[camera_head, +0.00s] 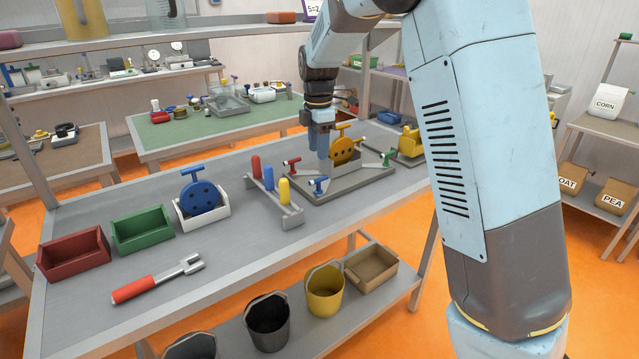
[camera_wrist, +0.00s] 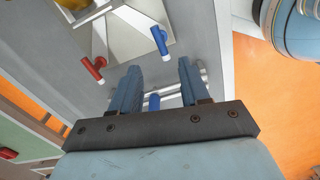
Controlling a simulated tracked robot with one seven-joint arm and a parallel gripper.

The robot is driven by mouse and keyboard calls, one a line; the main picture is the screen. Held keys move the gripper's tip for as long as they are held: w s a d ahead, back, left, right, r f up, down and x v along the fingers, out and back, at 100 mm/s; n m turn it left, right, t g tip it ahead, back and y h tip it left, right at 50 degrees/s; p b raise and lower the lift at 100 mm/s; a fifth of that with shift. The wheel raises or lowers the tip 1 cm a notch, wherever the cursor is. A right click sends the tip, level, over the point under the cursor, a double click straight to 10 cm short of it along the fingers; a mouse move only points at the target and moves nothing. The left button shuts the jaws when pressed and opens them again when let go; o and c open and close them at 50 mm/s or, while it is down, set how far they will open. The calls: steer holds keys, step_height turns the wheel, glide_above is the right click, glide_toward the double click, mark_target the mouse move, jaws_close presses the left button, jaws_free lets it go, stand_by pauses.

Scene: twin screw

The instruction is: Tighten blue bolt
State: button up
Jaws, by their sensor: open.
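The blue bolt (camera_head: 318,184) stands at the near left corner of a grey board on the table, a short way below and in front of my gripper (camera_head: 323,152) in the head view. In the wrist view the blue bolt (camera_wrist: 160,40) lies just beyond the fingertips, and my gripper (camera_wrist: 159,66) is open with nothing held in it. A red bolt (camera_head: 291,161) is at the board's left side and also shows in the wrist view (camera_wrist: 94,66). A green bolt (camera_head: 388,156) is at the right. Whether the fingers touch anything is hard to tell.
A yellow disc (camera_head: 343,150) stands in a holder on the board (camera_head: 350,187). A rack of coloured pegs (camera_head: 292,219) is close on the left. Farther left are a blue disc (camera_head: 202,198), green bin (camera_head: 142,232), red bin (camera_head: 73,254) and red-handled tool (camera_head: 150,284).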

mark_target(319, 179)
step_height(319, 179, down, 12)
steer(key=shift+r, duration=0.2)
steer(key=shift+c, duration=0.4)
steer(key=shift+r, duration=0.1)
jaws_close()
